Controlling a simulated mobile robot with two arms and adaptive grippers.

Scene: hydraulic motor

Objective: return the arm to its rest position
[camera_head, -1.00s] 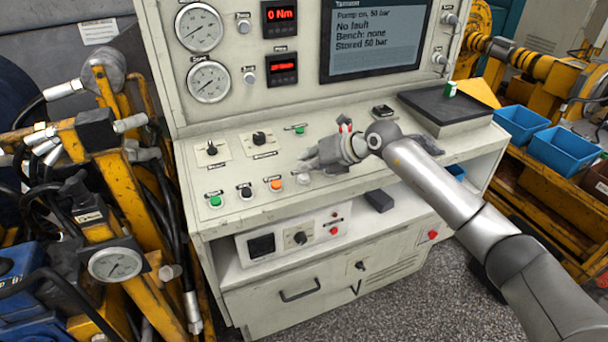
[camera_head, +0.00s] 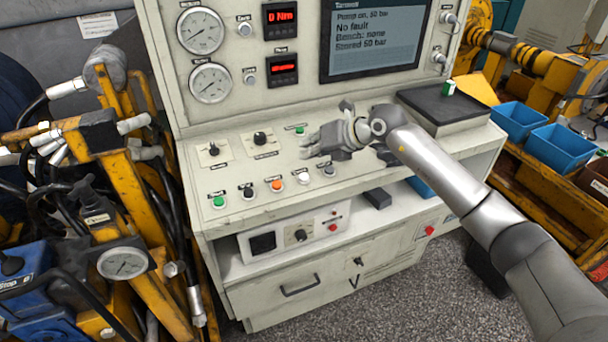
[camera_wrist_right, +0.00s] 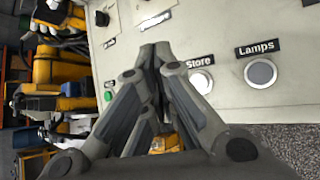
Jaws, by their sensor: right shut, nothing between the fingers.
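My right gripper (camera_head: 312,146) is above the sloped control panel of the grey test bench (camera_head: 235,165), with its arm coming in from the lower right. It is shut and empty. In the right wrist view its fingers (camera_wrist_right: 155,55) meet in front of the panel, with the Store button (camera_wrist_right: 200,82) and the Lamps button (camera_wrist_right: 260,73) to their right. In the head view the gripper is left of the black tray and above the row of buttons. My left gripper is not in view.
A green button (camera_head: 219,202) and an orange button (camera_head: 277,185) sit along the panel's front. A black tray (camera_head: 440,104) stands on the bench's right. Blue bins (camera_head: 560,148) are further right. Yellow frames with hoses and a gauge (camera_head: 123,263) crowd the left side.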

